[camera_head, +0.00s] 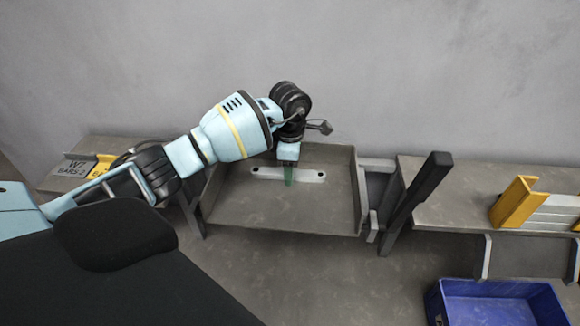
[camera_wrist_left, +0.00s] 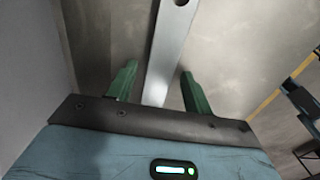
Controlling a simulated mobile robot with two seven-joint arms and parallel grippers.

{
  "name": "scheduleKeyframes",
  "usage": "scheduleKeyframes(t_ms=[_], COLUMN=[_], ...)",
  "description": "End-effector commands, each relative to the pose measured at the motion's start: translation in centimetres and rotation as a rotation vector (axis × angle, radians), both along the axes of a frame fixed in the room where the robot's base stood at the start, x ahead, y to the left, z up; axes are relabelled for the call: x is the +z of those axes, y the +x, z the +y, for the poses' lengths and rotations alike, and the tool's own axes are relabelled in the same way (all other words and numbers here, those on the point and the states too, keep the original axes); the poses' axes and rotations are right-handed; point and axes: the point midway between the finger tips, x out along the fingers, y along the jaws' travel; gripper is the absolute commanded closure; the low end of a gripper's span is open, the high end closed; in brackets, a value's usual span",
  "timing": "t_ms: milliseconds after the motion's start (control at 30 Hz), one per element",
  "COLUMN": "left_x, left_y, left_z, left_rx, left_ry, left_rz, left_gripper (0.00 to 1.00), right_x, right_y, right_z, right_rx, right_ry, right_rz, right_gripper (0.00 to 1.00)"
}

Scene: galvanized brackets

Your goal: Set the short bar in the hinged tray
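The short bar (camera_head: 268,173) is a flat, light metal strip with a hole near each end. It lies across the floor of the grey, shallow-walled tray (camera_head: 250,213), toward the back wall. My left gripper (camera_head: 288,180) points down over the bar's middle. In the left wrist view, its two green fingers (camera_wrist_left: 160,85) stand apart on either side of the bar (camera_wrist_left: 168,50), with a gap on both sides. The gripper is open and not clamped on the bar. My right gripper is not in view.
A dark upright post (camera_head: 418,200) slants beside the tray's right side. A grey shelf (camera_head: 450,205) with a yellow-ended rack (camera_head: 514,202) is at the right. A blue bin (camera_head: 495,305) sits lower right. A labelled, yellow-edged holder (camera_head: 80,168) is at far left.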

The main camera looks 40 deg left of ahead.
Motion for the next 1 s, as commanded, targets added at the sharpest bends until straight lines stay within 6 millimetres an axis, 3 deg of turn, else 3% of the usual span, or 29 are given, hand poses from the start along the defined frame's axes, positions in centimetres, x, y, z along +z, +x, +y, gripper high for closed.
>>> scheduleKeyframes(t_ms=[367,800,1000], left_x=[0.8,8.8,11.4], left_y=[0.1,0.1,0.0], left_z=[0.0,0.0,0.0], left_rx=[0.0,0.0,0.0], left_ry=[0.001,0.001,0.001], left_rz=[-0.002,-0.003,-0.001], left_gripper=[0.5,0.5,0.5], right_x=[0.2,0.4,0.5], right_y=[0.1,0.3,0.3], right_z=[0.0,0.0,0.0], right_rx=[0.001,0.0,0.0], right_ry=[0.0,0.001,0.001], right_rz=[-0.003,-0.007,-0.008], right_gripper=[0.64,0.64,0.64])
